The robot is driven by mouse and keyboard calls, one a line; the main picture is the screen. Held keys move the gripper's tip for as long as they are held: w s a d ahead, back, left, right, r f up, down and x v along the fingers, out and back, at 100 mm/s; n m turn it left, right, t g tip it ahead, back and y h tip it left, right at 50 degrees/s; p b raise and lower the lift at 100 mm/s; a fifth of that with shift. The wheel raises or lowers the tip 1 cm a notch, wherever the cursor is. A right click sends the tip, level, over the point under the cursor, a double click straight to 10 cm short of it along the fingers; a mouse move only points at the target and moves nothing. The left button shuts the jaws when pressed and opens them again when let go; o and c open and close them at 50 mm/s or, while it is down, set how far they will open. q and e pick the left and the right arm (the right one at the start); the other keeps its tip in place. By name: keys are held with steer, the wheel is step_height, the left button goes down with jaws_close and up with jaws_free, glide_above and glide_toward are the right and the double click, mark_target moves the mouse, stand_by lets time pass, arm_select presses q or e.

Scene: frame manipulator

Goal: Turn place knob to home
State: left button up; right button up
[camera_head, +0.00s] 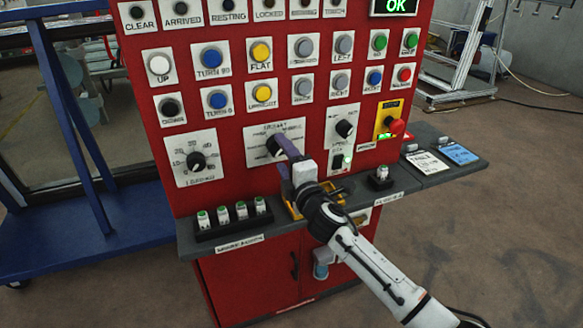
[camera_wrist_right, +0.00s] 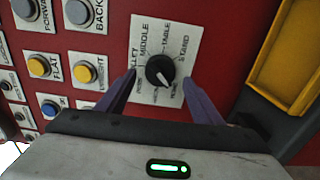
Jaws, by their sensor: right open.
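The place knob (camera_head: 274,146) is a round black knob on a white label plate in the middle of the red panel. In the right wrist view the knob (camera_wrist_right: 160,70) sits on its plate, with words such as MIDDLE, TABLE and STAND around it. A pale pointer mark seems to face the lower right; its exact setting is hard to read. My right gripper (camera_wrist_right: 160,77) is open, with one purple finger on each side of the knob and gaps visible. In the head view the right gripper (camera_head: 281,144) partly covers the plate. My left gripper is out of view.
Buttons fill the panel above. A load knob (camera_head: 196,161) is to the left, another black knob (camera_head: 344,128) and a red emergency stop (camera_head: 396,126) to the right. The grey shelf (camera_head: 290,220) below carries a rack of several vials (camera_head: 240,210) and a yellow tray (camera_head: 292,211).

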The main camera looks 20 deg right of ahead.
steer(key=s, duration=0.7)
steer(key=shift+s+d, duration=0.2)
steer(key=shift+s, duration=0.2)
steer(key=s+a+f+m+g, duration=0.1)
steer(key=s+f+m+g, duration=0.15)
steer(key=s+f, duration=0.45)
steer(key=s+a+f+m+g, duration=0.15)
steer(key=s+f+m, duration=0.3)
steer(key=f, duration=0.55)
steer(key=s+f+m+g, duration=0.1)
steer(key=s+f+m, duration=0.2)
steer(key=s, duration=0.4)
steer(key=s+a+f+m+g+y, duration=0.1)
steer(key=s+f+m+g, duration=0.1)
steer(key=s+f, duration=0.4)
steer(key=s+f+m+g, duration=0.2)
steer(key=s+f+m, duration=0.2)
steer(key=s, duration=0.5)
steer(key=shift+s+a+f+m+y, duration=0.3)
steer(key=shift+s+a+m+y, duration=0.05)
steer(key=shift+a+m+y, duration=0.05)
